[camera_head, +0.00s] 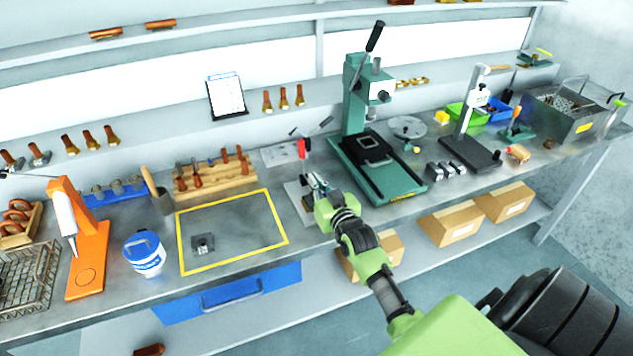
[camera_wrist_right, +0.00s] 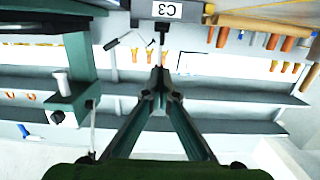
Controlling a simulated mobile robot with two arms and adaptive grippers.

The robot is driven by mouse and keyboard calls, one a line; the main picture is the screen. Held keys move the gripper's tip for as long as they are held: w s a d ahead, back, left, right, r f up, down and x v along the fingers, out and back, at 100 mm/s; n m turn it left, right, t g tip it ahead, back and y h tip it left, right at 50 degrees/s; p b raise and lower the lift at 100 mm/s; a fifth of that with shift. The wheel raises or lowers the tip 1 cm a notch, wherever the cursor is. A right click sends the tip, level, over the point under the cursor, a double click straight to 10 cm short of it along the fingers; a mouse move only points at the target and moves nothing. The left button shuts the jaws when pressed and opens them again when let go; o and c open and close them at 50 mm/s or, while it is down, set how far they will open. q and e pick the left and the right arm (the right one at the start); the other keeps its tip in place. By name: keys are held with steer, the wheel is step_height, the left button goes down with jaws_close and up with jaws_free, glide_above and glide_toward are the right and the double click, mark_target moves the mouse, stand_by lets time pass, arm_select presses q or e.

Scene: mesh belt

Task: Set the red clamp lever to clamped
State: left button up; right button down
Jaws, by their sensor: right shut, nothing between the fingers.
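The red clamp lever (camera_head: 302,148) stands roughly upright on a small pale fixture base (camera_head: 297,191) between the yellow-outlined mat and the green press. My right gripper (camera_head: 318,182) is at this fixture, low and just to the right of the lever. In the right wrist view its fingertips (camera_wrist_right: 158,76) meet with nothing between them. A plate labelled C3 (camera_wrist_right: 163,10) lies just beyond the tips there; I cannot make out the red grip in that view. Whether the fingers touch the fixture is unclear. My left gripper is out of view.
A green press (camera_head: 378,170) stands close to the right of the fixture. A wooden tool rack (camera_head: 215,185) and a yellow-outlined mat (camera_head: 232,240) are to the left. A height gauge (camera_head: 470,150) stands farther right. The mat is mostly clear.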

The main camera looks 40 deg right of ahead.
steer(key=shift+s+a+f+b, duration=0.15)
steer(key=shift+s+f+b, duration=0.05)
steer(key=shift+s+b, duration=0.35)
steer(key=shift+s+a+f+b, duration=0.15)
steer(key=shift+s+b, duration=0.25)
steer(key=shift+s, duration=0.15)
steer(key=s, duration=0.2)
steer(key=s+a+f+b, duration=0.1)
steer(key=s, duration=0.1)
steer(key=s+f+b, duration=0.1)
steer(key=s, duration=0.1)
steer(key=shift+s+a, duration=0.15)
steer(key=shift+s+a+r, duration=0.15)
steer(key=shift+s+r, duration=0.05)
steer(key=shift+s, duration=0.25)
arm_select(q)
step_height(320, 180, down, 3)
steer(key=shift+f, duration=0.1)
arm_select(e)
steer(key=shift+w+f, duration=0.1)
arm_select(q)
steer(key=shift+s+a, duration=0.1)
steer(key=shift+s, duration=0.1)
